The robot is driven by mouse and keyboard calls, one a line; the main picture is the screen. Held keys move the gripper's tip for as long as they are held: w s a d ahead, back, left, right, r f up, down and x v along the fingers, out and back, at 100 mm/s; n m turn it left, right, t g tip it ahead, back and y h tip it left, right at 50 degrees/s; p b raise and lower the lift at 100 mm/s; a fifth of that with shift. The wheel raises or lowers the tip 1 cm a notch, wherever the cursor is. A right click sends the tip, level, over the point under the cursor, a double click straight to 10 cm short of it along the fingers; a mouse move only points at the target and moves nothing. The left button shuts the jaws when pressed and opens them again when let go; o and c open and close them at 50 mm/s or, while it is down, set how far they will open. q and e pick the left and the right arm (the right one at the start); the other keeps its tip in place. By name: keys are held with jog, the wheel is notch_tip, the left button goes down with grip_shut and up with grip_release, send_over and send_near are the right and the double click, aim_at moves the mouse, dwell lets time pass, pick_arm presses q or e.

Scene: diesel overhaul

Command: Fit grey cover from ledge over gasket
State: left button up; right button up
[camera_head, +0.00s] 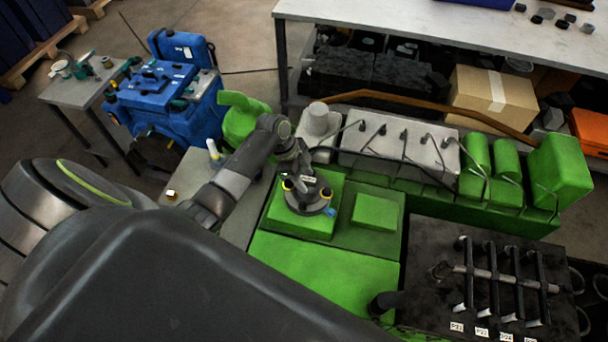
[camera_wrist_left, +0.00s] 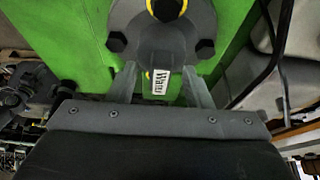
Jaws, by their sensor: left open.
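The grey cover (camera_head: 306,198) lies on the green raised block of the engine (camera_head: 290,222), with dark bolt heads round its flange and a yellow ring. It also shows in the left wrist view (camera_wrist_left: 160,38), with a white label on its near side. My left gripper (camera_head: 298,170) is right at the cover's far side, open, its two fingers (camera_wrist_left: 160,88) apart on either side of the labelled part. I cannot tell whether they touch it. A small blue bit (camera_head: 330,211) shows at the cover's edge. Any gasket under the cover is hidden. My right gripper is not in view.
A grey ledge (camera_head: 240,217) runs left of the green block. A grey valve cover with black leads (camera_head: 395,147) stands behind it, green cylinders (camera_head: 475,155) to the right. A black stand with labelled parts (camera_head: 430,228) is at lower right. A flat green plate (camera_head: 330,270) is clear in front.

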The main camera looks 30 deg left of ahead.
pick_arm(q)
jog(key=b+v, duration=0.3)
jog(key=v, duration=1.4)
jog(key=shift+r, duration=0.2)
